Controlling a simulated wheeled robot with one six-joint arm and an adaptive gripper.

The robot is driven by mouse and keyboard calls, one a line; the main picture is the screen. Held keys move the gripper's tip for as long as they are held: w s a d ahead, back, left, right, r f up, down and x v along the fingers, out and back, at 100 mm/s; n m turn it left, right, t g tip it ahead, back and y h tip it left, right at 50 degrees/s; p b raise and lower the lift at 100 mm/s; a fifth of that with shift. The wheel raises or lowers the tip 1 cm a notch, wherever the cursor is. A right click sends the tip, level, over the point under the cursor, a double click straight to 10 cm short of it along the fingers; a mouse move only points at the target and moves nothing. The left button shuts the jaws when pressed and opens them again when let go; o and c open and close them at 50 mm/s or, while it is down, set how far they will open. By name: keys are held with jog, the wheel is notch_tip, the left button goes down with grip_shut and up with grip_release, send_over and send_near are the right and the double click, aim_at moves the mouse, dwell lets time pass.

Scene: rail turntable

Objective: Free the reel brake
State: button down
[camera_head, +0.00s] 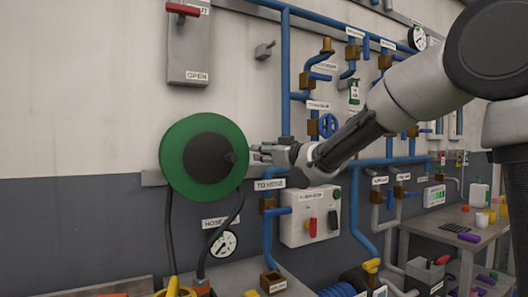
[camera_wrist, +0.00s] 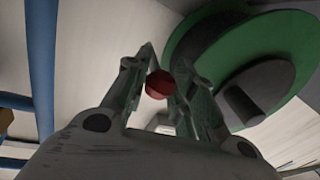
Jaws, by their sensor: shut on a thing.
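The hose reel is a green disc (camera_head: 174,158) with a black hub (camera_head: 205,160), mounted on the wall left of centre in the head view. In the wrist view the green disc (camera_wrist: 207,45) and a dark hub lie at the upper right. My gripper (camera_head: 257,153) reaches in from the right, just beside the reel's right edge. In the wrist view a red knob (camera_wrist: 159,84) sits between its fingers, and they are shut on it. I take this knob for the brake. The fingers hide it in the head view.
Blue pipes (camera_head: 285,75) with brown valves run up the wall behind my arm. A grey control box (camera_head: 298,230) hangs below the gripper. A grey panel with a red lever (camera_head: 183,10) is above the reel. A hose gauge (camera_head: 223,243) sits below it.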

notch_tip(320, 180, down, 7)
jog(key=w+t+y, duration=0.1)
jog(key=w+t, duration=0.1)
jog(key=shift+a+n+y, duration=0.3)
jog(key=shift+a, duration=0.15)
dwell(0.4)
jog(key=c, duration=1.1)
grip_release()
jog(key=shift+c, duration=0.2)
jog(key=shift+r, duration=0.1)
